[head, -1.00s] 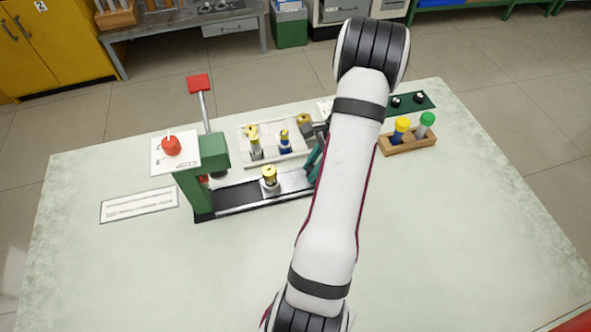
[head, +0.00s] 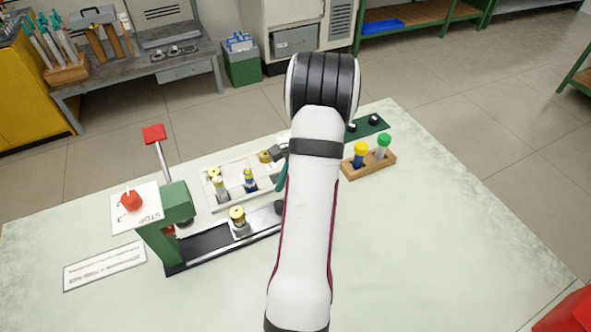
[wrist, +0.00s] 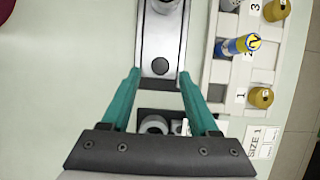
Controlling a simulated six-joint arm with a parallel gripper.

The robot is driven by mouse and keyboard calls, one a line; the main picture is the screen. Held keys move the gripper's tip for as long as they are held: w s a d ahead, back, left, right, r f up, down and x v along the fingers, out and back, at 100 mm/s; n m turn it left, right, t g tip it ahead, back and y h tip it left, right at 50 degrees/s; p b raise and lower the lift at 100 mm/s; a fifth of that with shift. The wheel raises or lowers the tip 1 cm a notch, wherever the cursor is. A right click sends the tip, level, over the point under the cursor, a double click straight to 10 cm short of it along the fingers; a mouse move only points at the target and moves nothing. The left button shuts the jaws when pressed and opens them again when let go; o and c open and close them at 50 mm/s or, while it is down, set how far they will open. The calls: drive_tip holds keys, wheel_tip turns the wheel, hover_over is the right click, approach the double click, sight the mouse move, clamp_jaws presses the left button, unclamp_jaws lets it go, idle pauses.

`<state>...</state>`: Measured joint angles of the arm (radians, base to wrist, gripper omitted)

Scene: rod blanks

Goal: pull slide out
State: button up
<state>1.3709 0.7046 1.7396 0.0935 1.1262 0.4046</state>
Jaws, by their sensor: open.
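A green press (head: 160,240) with a red-ended lever stands at the left of the table. Its silver slide (head: 263,222) lies on a dark rail (head: 205,243) running right from the press. A gold-topped blank (head: 237,216) stands upright on the slide. In the wrist view the slide (wrist: 161,38) ends in a part with a dark round knob. My gripper (wrist: 158,74) is open, its teal fingers on either side of that end; I cannot tell whether they touch it. In the head view my arm hides most of the gripper and the slide's right end.
A white tray (head: 215,207) with several blanks sits just behind the slide, close to my gripper. A wooden rack (head: 370,165) with a yellow-capped and a green-capped tube stands at the right. A STOP button plate (head: 147,222) is beside the press. The table's front right is clear.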

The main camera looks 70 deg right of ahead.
drive_tip(key=v, duration=1.2)
drive_tip(key=shift+f, duration=0.1)
drive_tip(key=w+a+r+n+g, duration=0.1)
drive_tip(key=w+a+r+n, duration=0.35)
drive_tip(key=w+a, duration=0.5)
drive_tip(key=w+a+r+n+g, duration=0.1)
drive_tip(key=a+n, duration=0.3)
drive_tip(key=a, duration=0.4)
drive_tip(key=w+a+r+n+g, duration=0.1)
drive_tip(key=a+r+n, duration=0.15)
drive_tip(key=a, duration=0.65)
drive_tip(key=s+a+f+n, duration=0.1)
drive_tip(key=s+a+n, duration=0.4)
drive_tip(key=a, duration=0.2)
drive_tip(key=s+a+f+n+h, duration=0.1)
drive_tip(key=s+a+n, duration=0.3)
drive_tip(key=a, duration=0.4)
drive_tip(key=shift+s+a+f+n, duration=0.2)
drive_tip(key=shift+s+f+n, duration=0.2)
drive_tip(key=shift+f+n, duration=0.4)
